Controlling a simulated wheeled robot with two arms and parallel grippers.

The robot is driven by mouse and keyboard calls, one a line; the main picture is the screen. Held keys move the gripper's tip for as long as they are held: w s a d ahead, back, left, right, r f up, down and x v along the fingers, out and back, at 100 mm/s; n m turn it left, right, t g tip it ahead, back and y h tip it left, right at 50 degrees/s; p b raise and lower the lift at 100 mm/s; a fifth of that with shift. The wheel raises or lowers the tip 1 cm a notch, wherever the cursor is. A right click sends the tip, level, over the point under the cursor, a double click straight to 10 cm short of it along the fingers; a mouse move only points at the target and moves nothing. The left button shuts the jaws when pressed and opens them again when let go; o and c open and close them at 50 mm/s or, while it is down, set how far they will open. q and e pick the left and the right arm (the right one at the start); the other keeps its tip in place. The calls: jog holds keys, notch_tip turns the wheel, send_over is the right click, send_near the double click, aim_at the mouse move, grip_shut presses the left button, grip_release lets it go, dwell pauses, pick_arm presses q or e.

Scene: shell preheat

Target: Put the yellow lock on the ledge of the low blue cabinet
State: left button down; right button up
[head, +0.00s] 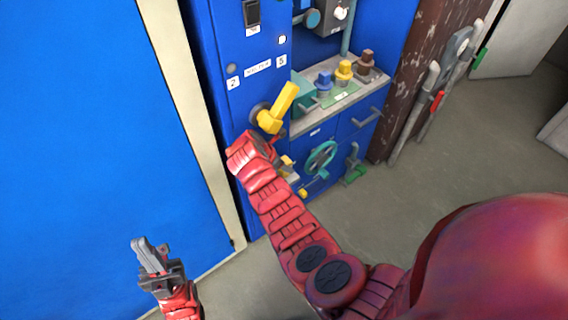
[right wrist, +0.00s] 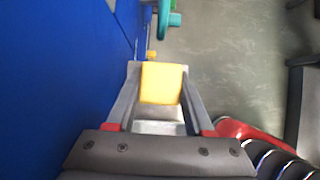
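A yellow block, which looks like the yellow lock (right wrist: 161,83), sits between the two fingers of my right gripper (right wrist: 160,76) in the right wrist view. The fingers touch its sides. The cabinet's grey ledge (head: 322,118) carries a blue-topped piece (head: 324,81), a yellow-topped piece (head: 344,70) and a brown piece (head: 367,59). My left gripper (head: 146,254) is at the lower left, apart from everything; its finger gap is unclear.
A green handwheel (head: 320,159) and grey handle (head: 367,117) jut from the cabinet front. The floor (head: 400,185) to the right is clear.

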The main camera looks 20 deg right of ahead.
jog(key=o, duration=0.4)
jog(key=shift+r, duration=0.1)
jog(key=shift+s+a+r, duration=0.1)
jog(key=shift+a+r, duration=0.2)
jog(key=shift+r, duration=0.25)
jog(key=s+a, duration=0.1)
jog(key=a, duration=0.2)
jog(key=s+a+b, duration=0.1)
jog(key=a, duration=0.3)
jog(key=s+a, duration=0.2)
jog(key=a, duration=0.2)
jog(key=shift+s+a, duration=0.1)
